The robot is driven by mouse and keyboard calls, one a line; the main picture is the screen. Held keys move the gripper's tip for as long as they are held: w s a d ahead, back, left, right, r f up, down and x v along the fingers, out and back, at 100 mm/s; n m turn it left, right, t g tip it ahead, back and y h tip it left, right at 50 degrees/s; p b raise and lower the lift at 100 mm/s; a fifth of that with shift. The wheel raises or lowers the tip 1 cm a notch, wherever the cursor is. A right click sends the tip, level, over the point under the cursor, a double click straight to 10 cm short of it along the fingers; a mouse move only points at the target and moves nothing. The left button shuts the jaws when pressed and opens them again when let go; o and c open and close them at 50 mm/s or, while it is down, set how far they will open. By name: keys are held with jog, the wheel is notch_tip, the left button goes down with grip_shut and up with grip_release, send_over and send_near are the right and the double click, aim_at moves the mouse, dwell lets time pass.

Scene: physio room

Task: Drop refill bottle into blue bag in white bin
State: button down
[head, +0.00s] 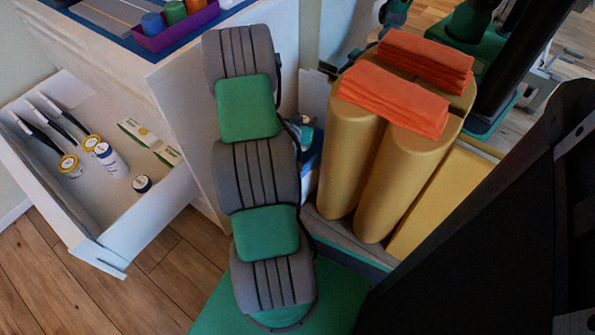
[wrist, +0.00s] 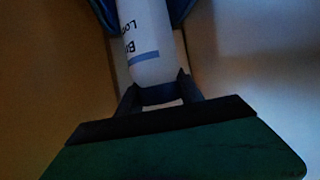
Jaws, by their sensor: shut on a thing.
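The refill bottle (wrist: 147,45) is white with dark lettering and a blue band. In the wrist view it points away from my gripper (wrist: 160,92), whose two dark fingers are shut on its near end. Dark blue folds of the blue bag (wrist: 181,9) show at the top, on both sides of the bottle's far part. A pale wall (wrist: 205,65) beside the bottle looks like the white bin, but it is dim.
Yellow rolls (head: 354,150) carrying folded orange towels (head: 405,80) stand close at the right. A purple tray (head: 178,32) with colored cups sits on the cabinet top.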

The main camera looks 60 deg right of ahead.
jog(key=shift+f, duration=0.35)
jog(key=c, duration=0.7)
grip_release()
jog(key=shift+a, duration=0.1)
jog(key=p+v, duration=0.1)
jog(key=v, duration=0.6)
jog(key=shift+a+r, duration=0.2)
jog(key=shift+a, duration=0.1)
